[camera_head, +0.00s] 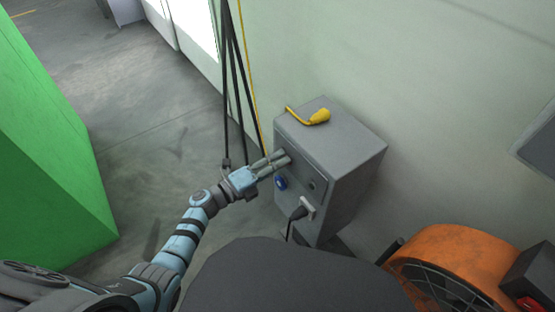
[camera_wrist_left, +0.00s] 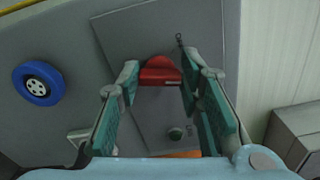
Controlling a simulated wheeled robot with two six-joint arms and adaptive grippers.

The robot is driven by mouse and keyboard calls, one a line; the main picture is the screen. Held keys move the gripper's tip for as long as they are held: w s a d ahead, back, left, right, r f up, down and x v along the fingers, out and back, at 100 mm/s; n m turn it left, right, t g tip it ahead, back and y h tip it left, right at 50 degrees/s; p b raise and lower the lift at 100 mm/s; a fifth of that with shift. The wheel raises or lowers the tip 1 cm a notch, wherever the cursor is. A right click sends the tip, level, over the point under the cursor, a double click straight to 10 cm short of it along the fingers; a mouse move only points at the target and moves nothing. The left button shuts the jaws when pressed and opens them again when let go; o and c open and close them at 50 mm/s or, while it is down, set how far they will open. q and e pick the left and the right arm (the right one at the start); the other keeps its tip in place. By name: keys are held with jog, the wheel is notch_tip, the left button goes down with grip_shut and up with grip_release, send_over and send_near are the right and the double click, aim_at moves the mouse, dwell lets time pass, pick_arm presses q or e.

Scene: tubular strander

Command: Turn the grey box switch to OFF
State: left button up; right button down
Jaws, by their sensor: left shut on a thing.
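The grey box (camera_head: 352,160) stands against the pale wall. In the left wrist view its front panel (camera_wrist_left: 115,30) carries a red switch handle (camera_wrist_left: 160,69), seen between my fingertips. My left gripper (camera_head: 287,158) reaches the upper part of the box front from the left. In the left wrist view my left gripper (camera_wrist_left: 161,80) is shut on the red switch handle, one finger at each side. In the head view the fingers hide the handle. No ON or OFF marking is readable. My right gripper is not in view.
A blue round part (camera_head: 281,183) sits on the box front below my gripper, and a plug (camera_head: 305,208) with a cable is lower. A yellow tool (camera_head: 315,116) lies on the box. Dark cables (camera_head: 227,90) hang behind. An orange fan housing (camera_head: 450,255) is at lower right.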

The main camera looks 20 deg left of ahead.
pick_arm(q)
jog(key=n+p, duration=0.1)
jog(key=n, duration=0.3)
jog(key=n+p, duration=0.1)
jog(key=n, duration=0.2)
jog(key=n+p, duration=0.1)
jog(key=n, duration=0.3)
jog(key=shift+s+f+n+p, duration=0.1)
jog(key=shift+f+n+p, duration=0.2)
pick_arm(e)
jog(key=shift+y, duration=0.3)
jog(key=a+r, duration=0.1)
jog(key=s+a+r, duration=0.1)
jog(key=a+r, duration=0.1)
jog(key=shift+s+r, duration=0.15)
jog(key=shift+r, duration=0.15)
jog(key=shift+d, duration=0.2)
pick_arm(q)
jog(key=o, duration=1.2)
jog(key=shift+c, duration=0.2)
jog(key=v, duration=1.2)
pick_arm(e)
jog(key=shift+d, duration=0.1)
